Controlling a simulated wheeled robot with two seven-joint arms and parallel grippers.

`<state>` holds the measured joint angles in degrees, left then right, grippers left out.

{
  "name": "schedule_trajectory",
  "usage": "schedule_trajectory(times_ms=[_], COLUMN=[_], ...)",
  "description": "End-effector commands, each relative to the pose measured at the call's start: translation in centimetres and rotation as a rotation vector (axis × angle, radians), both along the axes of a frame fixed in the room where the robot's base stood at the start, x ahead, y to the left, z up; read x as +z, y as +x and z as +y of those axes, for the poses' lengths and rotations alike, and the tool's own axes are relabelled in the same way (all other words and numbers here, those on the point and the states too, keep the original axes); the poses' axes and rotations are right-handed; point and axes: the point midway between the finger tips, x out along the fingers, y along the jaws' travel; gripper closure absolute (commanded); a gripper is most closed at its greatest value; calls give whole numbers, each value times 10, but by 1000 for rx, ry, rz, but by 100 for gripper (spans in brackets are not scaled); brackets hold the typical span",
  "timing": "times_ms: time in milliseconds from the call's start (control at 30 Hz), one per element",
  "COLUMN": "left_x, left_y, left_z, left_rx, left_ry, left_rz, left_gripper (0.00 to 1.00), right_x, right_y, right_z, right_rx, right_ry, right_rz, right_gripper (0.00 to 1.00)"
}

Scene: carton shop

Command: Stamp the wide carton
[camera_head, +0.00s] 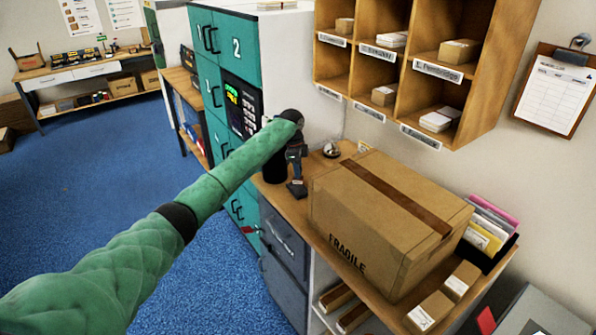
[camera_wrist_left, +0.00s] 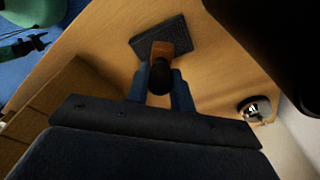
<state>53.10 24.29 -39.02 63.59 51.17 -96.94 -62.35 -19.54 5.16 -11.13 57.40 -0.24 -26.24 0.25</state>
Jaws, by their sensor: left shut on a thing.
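The wide carton (camera_head: 385,215) is a closed brown box with dark tape along its top and FRAGILE on its side. It stands on the wooden counter. My left gripper (camera_head: 297,183) is at the counter's far end, beyond the carton. In the left wrist view, my left gripper (camera_wrist_left: 160,95) is shut on the dark knob of a stamp (camera_wrist_left: 162,50) with a brown block. The block is over a dark ink pad (camera_wrist_left: 178,35); I cannot tell whether they touch. The carton's side (camera_wrist_left: 45,105) shows at left. My right gripper is not in view.
A bell (camera_head: 331,149) stands near the wall beyond the carton. Small boxes (camera_head: 430,312) and a file holder (camera_head: 490,230) stand at the carton's near right. Wooden pigeonholes (camera_head: 405,55) hang above. Teal lockers (camera_head: 210,80) stand behind my left arm.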

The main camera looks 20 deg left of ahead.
Motion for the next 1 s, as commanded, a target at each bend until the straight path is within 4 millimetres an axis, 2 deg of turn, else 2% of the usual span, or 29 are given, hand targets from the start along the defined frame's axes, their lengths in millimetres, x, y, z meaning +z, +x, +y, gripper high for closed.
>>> schedule_trajectory(times_ms=[600,1000], left_x=[42,43], left_y=[0,0], left_z=[0,0], left_rx=[0,3], left_ry=[-1,0], left_rz=[-2,-2], left_gripper=[91,91], right_x=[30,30], right_y=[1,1], right_z=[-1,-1], right_rx=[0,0], right_ry=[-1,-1], right_rz=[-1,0], right_gripper=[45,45])
